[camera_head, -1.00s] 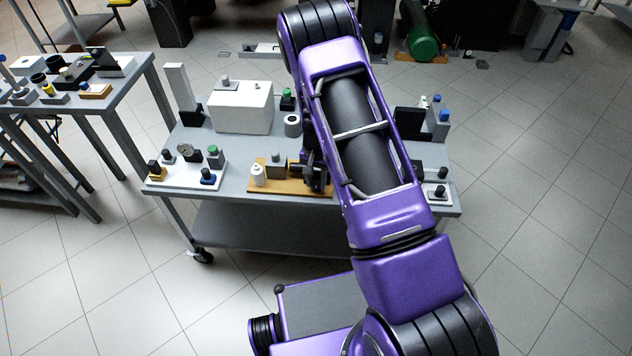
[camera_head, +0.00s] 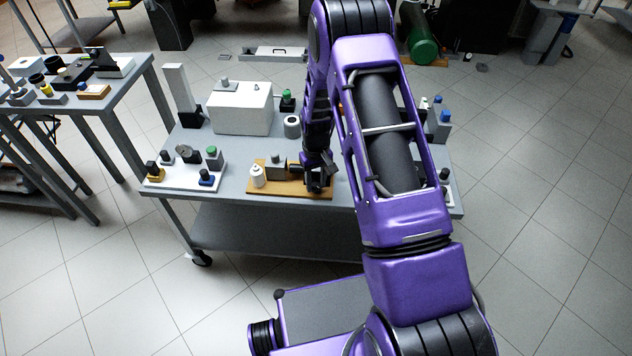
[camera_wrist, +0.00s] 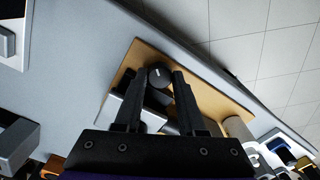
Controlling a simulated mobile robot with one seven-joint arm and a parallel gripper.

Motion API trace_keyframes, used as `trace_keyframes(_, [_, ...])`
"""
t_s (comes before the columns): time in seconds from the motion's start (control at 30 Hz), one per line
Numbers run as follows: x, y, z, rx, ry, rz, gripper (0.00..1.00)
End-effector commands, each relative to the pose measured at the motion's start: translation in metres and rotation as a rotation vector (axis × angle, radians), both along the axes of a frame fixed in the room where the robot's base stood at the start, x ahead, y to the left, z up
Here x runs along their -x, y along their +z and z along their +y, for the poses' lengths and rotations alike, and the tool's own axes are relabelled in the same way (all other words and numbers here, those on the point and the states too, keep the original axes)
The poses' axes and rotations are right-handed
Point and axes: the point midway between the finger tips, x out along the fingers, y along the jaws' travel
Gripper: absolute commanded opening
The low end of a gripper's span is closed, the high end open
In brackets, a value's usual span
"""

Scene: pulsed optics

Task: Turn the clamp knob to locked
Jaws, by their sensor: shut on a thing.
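The clamp knob (camera_wrist: 159,75) is black and round with a pale line on its face. In the wrist view it sits between the two dark fingers of my gripper (camera_wrist: 158,82), which are shut on it. It belongs to a small grey block fixture (camera_head: 276,167) on an orange-brown board (camera_head: 290,189). In the head view my gripper (camera_head: 322,185) is at the right part of this board, and it hides the knob. Whether the line marks the locked position cannot be told.
The board lies at the front of a grey cart (camera_head: 235,185). A white plate with knobs (camera_head: 208,184) lies further left. A big white box (camera_head: 240,107) and a grey cylinder (camera_head: 292,126) stand behind.

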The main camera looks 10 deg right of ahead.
Motion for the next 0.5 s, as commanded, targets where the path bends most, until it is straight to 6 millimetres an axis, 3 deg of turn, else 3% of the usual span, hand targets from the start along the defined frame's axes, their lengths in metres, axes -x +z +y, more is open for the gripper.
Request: trace_keyframes(0.5, [0.0000,0.0004,0.0000,0.000,0.044,0.000,0.00])
